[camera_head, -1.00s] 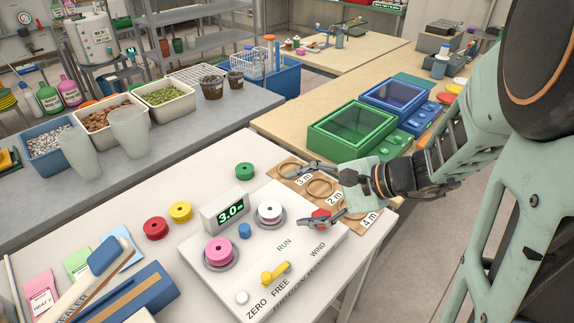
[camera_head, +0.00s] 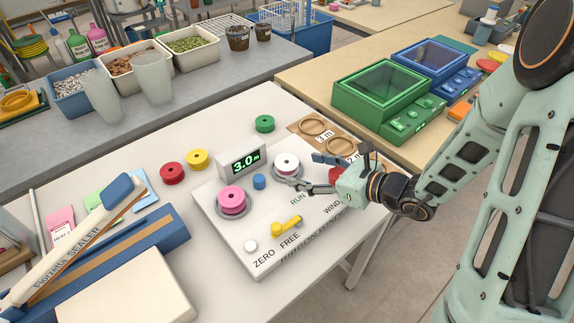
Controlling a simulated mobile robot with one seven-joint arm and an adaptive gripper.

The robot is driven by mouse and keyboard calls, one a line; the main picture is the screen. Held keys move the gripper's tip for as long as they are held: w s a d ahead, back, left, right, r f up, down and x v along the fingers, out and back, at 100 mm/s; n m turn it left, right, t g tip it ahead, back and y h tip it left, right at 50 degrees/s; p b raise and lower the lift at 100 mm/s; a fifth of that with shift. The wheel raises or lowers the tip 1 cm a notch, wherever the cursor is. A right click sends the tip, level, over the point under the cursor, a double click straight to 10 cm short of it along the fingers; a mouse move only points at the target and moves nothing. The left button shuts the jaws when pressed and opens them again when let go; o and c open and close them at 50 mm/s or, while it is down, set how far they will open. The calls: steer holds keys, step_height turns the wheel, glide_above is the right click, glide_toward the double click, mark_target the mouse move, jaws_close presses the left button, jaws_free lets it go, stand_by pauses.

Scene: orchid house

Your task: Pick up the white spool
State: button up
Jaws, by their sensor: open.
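The white spool (camera_head: 287,163) sits on a grey round seat at the back right of the white winding machine (camera_head: 232,274), beside the display reading 3.0 m. My gripper (camera_head: 304,173) comes in from the right, with its open fingers pointing left toward the spool. One finger is near the spool's front right side and the other is behind and to its right. Whether either finger touches the spool cannot be told. Nothing is held between the fingers.
A pink spool (camera_head: 232,200), a blue knob (camera_head: 259,181) and a yellow lever (camera_head: 286,226) are on the machine. Red (camera_head: 172,173), yellow (camera_head: 197,159) and green (camera_head: 265,124) spools stand behind it. A blue sealer (camera_head: 110,262) lies left.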

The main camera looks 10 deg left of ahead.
mark_target(289, 163)
steer(key=x, duration=0.5)
steer(key=shift+w+a+r+p, duration=0.15)
steer(key=shift+w+a+p, duration=0.1)
steer(key=shift+a+p, duration=0.05)
steer(key=shift+c, duration=0.5)
steer(key=c, duration=1.1)
